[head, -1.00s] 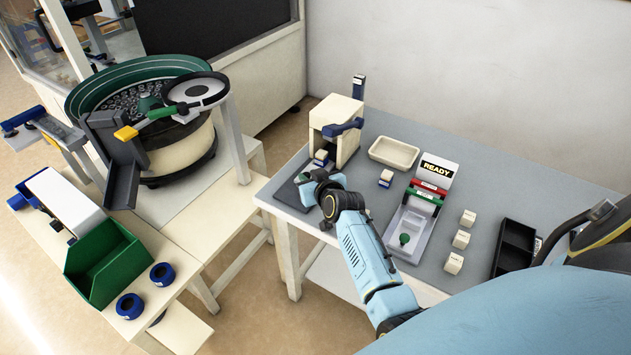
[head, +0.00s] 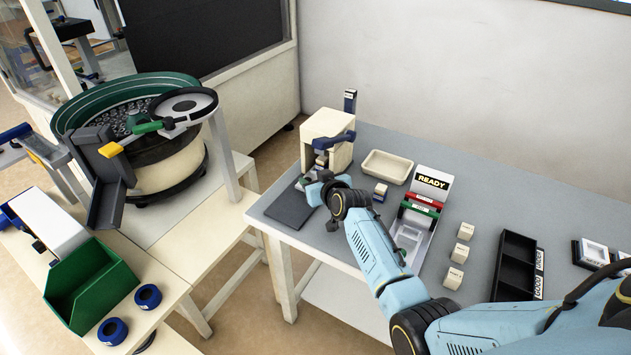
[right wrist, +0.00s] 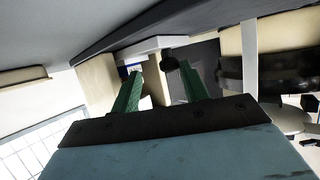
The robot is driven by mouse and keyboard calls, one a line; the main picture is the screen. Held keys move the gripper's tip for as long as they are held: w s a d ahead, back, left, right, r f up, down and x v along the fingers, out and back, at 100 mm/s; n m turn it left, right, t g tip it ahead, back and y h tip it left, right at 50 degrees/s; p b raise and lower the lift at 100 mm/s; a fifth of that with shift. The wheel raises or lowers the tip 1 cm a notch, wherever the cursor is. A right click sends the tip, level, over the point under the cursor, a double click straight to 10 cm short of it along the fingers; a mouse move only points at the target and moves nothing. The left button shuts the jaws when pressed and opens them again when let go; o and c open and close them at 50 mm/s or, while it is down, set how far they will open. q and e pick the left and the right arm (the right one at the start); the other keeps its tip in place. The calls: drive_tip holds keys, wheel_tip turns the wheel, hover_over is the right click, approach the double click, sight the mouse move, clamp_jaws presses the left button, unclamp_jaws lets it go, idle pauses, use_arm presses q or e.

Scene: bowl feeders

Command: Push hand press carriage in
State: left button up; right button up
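The hand press (head: 338,124) is a cream block with a blue lever (head: 334,141), at the back left of the grey table. A small pale and blue piece (head: 321,159) sits low in its mouth, apparently on the carriage, which is mostly hidden. My right gripper (head: 308,181) is low in front of the press, by the dark plate (head: 289,207). In the right wrist view its two green fingers (right wrist: 162,84) stand apart, with a dark round knob (right wrist: 170,63) near the tip of the right one. I cannot tell whether they touch it. My left gripper is out of view.
A cream tray (head: 388,166), a small block (head: 380,190) and a fixture marked READY (head: 431,183) stand right of the press. Several pale blocks and a black bin (head: 514,262) lie farther right. A bowl feeder (head: 165,165) stands left, across a gap.

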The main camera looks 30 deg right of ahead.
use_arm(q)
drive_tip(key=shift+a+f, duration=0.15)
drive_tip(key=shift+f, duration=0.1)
use_arm(e)
drive_tip(key=shift+a+f, duration=0.1)
drive_tip(key=shift+f, duration=0.15)
drive_tip(key=shift+s, duration=0.1)
drive_tip(key=shift+s, duration=0.2)
drive_tip(key=p+v, duration=0.1)
drive_tip(key=v, duration=0.1)
drive_tip(key=p+v, duration=0.1)
drive_tip(key=v, duration=0.2)
drive_tip(key=p+v, duration=0.1)
drive_tip(key=v, duration=0.1)
drive_tip(key=shift+a+r, duration=0.15)
drive_tip(key=shift+r, duration=0.25)
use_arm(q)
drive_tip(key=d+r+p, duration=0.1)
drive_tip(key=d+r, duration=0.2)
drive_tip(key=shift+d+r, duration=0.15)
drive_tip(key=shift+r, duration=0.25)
use_arm(e)
drive_tip(key=v, duration=0.5)
drive_tip(key=shift+s+r, duration=0.15)
drive_tip(key=shift+s, duration=0.2)
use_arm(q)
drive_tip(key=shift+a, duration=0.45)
